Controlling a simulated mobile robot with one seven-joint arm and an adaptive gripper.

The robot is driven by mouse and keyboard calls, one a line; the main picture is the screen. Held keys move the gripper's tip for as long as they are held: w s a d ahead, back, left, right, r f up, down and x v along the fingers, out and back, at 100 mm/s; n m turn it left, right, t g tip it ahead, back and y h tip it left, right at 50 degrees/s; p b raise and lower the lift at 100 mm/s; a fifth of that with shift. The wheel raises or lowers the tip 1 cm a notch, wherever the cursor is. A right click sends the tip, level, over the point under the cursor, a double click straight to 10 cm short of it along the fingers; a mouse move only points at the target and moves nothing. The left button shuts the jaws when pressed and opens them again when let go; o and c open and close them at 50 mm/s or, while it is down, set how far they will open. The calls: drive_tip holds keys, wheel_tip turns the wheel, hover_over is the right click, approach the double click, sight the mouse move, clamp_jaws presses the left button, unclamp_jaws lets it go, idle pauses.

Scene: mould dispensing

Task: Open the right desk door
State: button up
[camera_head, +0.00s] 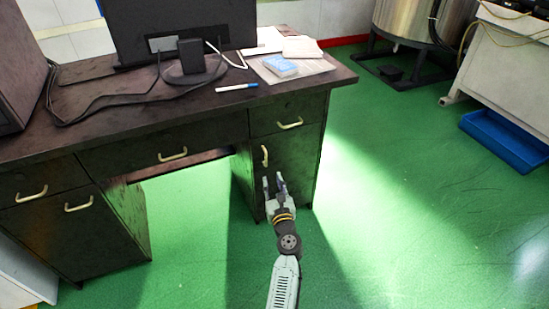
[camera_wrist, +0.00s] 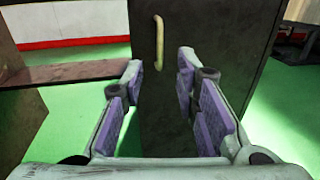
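The desk (camera_head: 112,118) is dark wood with pale yellow handles. Its right door (camera_head: 285,165) is shut, below a shut drawer. The door's upright handle (camera_head: 265,156) is near the door's left edge. In the wrist view the door (camera_wrist: 222,40) fills the middle and its handle (camera_wrist: 159,42) stands upright just beyond the fingers. My gripper (camera_head: 274,182) is open and empty in front of the door, a little below the handle in the head view. In the wrist view my gripper (camera_wrist: 160,72) has its two purple-padded fingers apart, with the handle between and above their tips.
A monitor (camera_head: 180,25), cables, a pen (camera_head: 237,87) and a blue-white box (camera_head: 281,66) are on the desktop. A blue tray (camera_head: 505,140) lies on the floor at right. The green floor right of the desk is clear.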

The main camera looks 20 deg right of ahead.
sight(266, 159)
drive_tip(key=w, duration=0.3)
drive_tip(key=w+d, duration=0.1)
drive_tip(key=w, duration=0.3)
drive_tip(key=w+b, duration=0.1)
drive_tip(key=w, duration=0.2)
drive_tip(key=shift+w+d, duration=0.25)
drive_tip(key=shift+d, duration=0.15)
drive_tip(key=shift+c, duration=0.2)
clamp_jaws()
